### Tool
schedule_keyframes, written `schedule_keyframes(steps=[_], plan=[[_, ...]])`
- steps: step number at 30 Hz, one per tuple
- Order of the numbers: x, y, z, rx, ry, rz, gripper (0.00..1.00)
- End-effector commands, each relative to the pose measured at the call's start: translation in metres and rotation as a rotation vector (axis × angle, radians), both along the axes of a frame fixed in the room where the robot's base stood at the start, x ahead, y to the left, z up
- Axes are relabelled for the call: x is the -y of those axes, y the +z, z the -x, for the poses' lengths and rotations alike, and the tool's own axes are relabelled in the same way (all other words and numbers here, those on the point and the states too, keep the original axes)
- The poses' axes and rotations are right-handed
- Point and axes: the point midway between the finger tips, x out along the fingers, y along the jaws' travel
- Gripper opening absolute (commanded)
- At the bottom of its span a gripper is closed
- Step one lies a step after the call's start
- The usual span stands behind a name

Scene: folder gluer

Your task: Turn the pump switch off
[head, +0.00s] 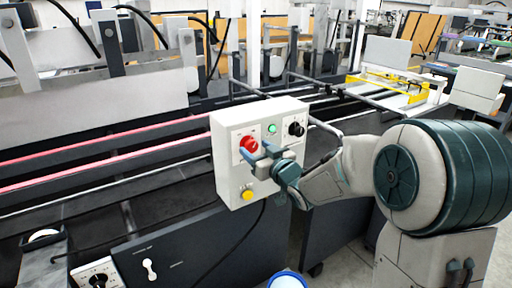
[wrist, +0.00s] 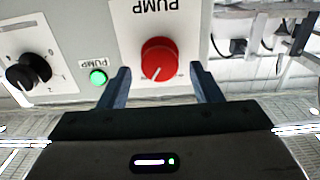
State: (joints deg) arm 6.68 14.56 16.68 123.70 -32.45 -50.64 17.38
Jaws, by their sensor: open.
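The pump switch is a round red knob (head: 249,145) on the front of a white control box (head: 230,184). In the wrist view the red knob (wrist: 158,60) sits on a white plate marked PUMP, and a pale line on it points toward the lower left. My gripper (head: 252,153) is in front of the box at the knob. In the wrist view my gripper (wrist: 160,80) is open, with one finger on each side of the knob and gaps between. Whether the fingertips touch the plate is unclear.
A lit green PUMP lamp (wrist: 97,77) and a black rotary knob (wrist: 28,72) are beside the switch. A yellow button (head: 247,194) is low on the box. Rails and red belts (head: 110,148) run behind it. A blue-rimmed container (head: 287,280) stands at the bottom.

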Motion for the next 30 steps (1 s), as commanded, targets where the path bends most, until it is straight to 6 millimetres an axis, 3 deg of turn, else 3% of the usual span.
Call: schedule_keyframes(steps=[12, 17, 18, 30], plan=[[-0.0044, -0.0003, -0.0065, -0.001, -0.001, -0.001, 0.58], [-0.0045, -0.0002, -0.0064, -0.001, -0.001, -0.001, 0.17], [-0.0044, -0.0002, -0.0065, -0.001, -0.001, -0.001, 0.15], [-0.0048, -0.0042, -0.0060, 0.039, 0.000, 0.057, 0.15]])
